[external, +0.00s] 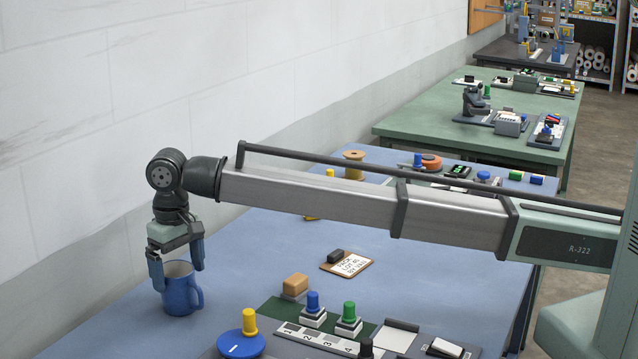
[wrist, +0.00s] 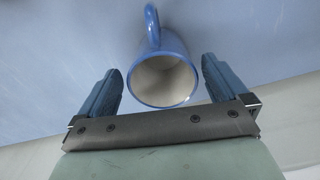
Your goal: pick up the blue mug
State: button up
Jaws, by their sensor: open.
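The blue mug (external: 181,291) stands upright on the blue table at the lower left of the external view. Its handle points to the right there. In the wrist view the mug (wrist: 164,68) is seen from above with its pale inside showing and its handle toward the top. My gripper (external: 178,277) is open and points down over the mug. In the wrist view the two fingers of my gripper (wrist: 164,80) stand on either side of the mug's rim, with a visible gap on each side. The mug is not held.
Right of the mug are a tan block (external: 295,284), a clipboard (external: 352,266) and a panel of coloured knobs (external: 312,305). A wooden spool (external: 354,164) stands farther back. A white wall (external: 100,110) runs close along the left.

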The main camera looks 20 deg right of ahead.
aim_at(180, 286)
notch_tip(180, 286, down, 4)
jog(key=shift+f, duration=0.15)
jog(key=shift+c, duration=0.2)
jog(key=c, duration=1.1)
